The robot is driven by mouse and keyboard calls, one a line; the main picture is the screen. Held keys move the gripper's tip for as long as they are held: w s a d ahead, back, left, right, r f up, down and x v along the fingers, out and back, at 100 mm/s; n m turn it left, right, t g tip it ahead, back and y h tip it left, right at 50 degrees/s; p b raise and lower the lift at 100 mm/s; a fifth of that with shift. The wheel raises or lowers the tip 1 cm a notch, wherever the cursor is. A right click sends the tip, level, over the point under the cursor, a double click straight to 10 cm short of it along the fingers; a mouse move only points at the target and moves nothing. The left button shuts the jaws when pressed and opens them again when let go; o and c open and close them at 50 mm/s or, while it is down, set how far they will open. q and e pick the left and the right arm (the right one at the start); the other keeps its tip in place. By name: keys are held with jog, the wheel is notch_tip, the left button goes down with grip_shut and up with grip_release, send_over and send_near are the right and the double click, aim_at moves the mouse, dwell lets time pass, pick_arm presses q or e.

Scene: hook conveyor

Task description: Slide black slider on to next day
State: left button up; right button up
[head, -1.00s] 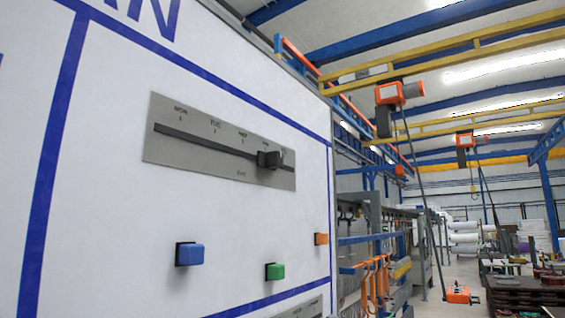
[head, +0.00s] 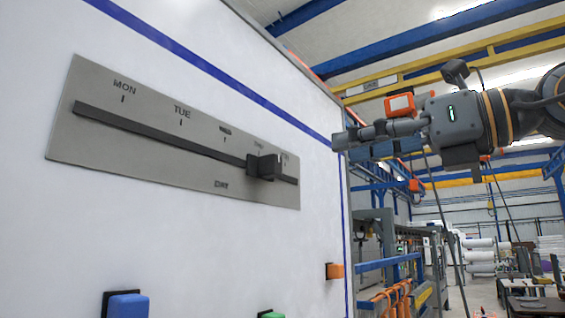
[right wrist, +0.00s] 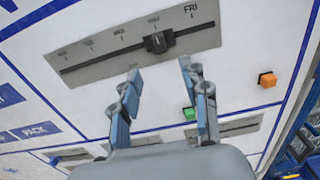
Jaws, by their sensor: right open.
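The black slider (head: 264,167) sits on a dark horizontal track in the grey day panel (head: 75,150), below the fourth day label, which reads THU. It also shows in the right wrist view (right wrist: 158,41), where the FRI label is to its right. My right gripper (head: 340,142) is open and empty, out to the right of the panel in the head view. In the right wrist view its two fingers (right wrist: 160,69) are spread, with the slider beyond their tips and apart from them. My left gripper is not in view.
The white board carries a blue button (head: 127,305), a green button (right wrist: 190,113) and an orange button (head: 335,271) below the panel. Open air lies in front of the slider. Racks with orange hooks stand beyond the board's right edge.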

jog(key=p, duration=0.2)
send_near(279, 163)
jog(key=x, duration=0.2)
jog(key=p+x, duration=0.2)
jog(key=x, duration=0.4)
jog(key=shift+w+a+r, duration=0.1)
jog(key=shift+a, duration=0.05)
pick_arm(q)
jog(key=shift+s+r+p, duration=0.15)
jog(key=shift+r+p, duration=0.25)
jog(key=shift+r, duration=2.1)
pick_arm(e)
jog(key=shift+w+a, duration=0.4)
jog(key=shift+a, duration=0.15)
jog(key=shift+c, duration=0.5)
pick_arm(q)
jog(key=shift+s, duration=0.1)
pick_arm(e)
jog(key=shift+d, duration=0.1)
grip_shut()
